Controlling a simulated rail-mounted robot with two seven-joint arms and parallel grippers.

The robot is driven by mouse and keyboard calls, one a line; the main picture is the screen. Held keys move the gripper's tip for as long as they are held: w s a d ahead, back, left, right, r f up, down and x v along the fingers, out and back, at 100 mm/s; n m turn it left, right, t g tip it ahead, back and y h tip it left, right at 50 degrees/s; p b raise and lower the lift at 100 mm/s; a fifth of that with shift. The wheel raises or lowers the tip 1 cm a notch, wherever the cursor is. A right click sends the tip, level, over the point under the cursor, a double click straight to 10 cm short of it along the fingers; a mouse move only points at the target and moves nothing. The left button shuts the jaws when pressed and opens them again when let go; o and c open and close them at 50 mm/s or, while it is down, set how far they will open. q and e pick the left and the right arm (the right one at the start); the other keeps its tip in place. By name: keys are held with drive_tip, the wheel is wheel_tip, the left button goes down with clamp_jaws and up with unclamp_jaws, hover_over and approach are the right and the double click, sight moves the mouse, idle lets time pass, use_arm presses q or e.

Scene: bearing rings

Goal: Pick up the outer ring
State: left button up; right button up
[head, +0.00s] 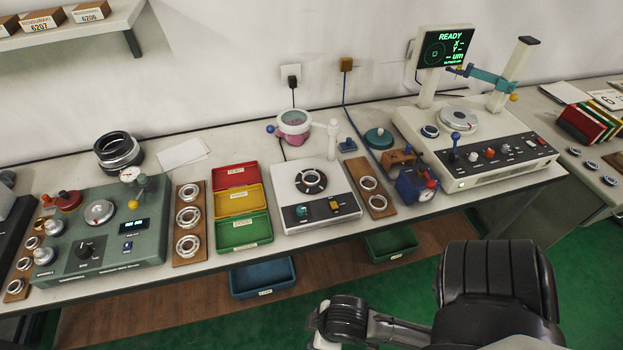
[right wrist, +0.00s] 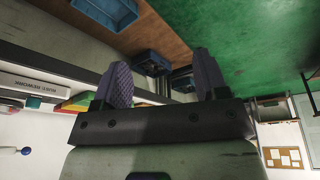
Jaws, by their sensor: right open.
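Several steel rings lie on wooden boards on the bench; I cannot tell which one is the outer ring. One board with rings (head: 187,218) lies right of the green gauge, and another board with 2 rings (head: 370,183) lies right of the white device. More rings (head: 32,243) lie at the far left. My right gripper (right wrist: 163,80) shows in the right wrist view with its two dark ribbed fingers apart and nothing between them. No ring shows near it in that view. My left gripper is not in view.
A green gauge (head: 100,258), a white device (head: 290,213) and a larger tester with a READY screen (head: 443,48) stand on the bench. Red, yellow and green trays (head: 240,230) sit between. Blue (head: 262,280) and green bins (head: 390,243) are below the bench.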

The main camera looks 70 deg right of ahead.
drive_tip(key=o, duration=0.5)
drive_tip(key=shift+w, duration=0.1)
